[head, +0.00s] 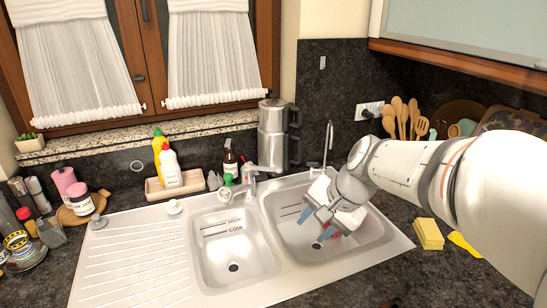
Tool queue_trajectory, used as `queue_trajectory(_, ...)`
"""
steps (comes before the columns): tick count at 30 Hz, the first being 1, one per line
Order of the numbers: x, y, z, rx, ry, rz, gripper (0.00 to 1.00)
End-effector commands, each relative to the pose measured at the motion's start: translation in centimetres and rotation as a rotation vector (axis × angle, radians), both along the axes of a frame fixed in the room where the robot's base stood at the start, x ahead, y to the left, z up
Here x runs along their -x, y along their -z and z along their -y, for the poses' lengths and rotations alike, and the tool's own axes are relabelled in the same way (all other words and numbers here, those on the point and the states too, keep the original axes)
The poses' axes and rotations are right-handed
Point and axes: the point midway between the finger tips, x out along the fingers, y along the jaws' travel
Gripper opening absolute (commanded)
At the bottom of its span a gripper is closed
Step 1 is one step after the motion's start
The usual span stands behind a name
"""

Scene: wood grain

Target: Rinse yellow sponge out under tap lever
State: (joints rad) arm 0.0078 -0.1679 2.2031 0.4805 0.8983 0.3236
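A yellow sponge block (429,233) lies on the dark counter right of the sink. A second flat yellow piece (463,243) lies just right of it; I cannot tell whether it is a sponge or a cloth. My gripper (315,228) is over the right basin (283,212), left of the sponge and apart from it. Its two blue-tipped fingers are spread, with nothing seen between them. A small reddish patch shows beside the lower finger; I cannot tell what it is. A chrome tap (247,180) stands behind the basins. A thin tall tap (328,147) stands behind the right basin.
The left basin (213,262) is empty, with a ribbed drainboard (134,262) beside it. A tray with bottles (168,187), a metal pot (271,137) and wooden utensils (398,115) stand along the back. Jars (79,198) crowd the left counter.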

Motion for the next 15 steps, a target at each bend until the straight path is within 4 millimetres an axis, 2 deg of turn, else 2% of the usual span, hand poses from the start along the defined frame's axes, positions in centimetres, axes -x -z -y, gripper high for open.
queue_trajectory(1, -2.7, 0.2, -0.9, -0.080, 0.082, -0.039, 0.40)
queue_trajectory(6, -11.4, 0.8, -3.5, -0.364, 0.370, -0.170, 0.40)
queue_trajectory(11, -19.7, 2.4, -4.9, -0.627, 0.635, -0.314, 0.40)
queue_trajectory(15, -26.3, 4.8, -5.4, -0.846, 0.850, -0.448, 0.40)
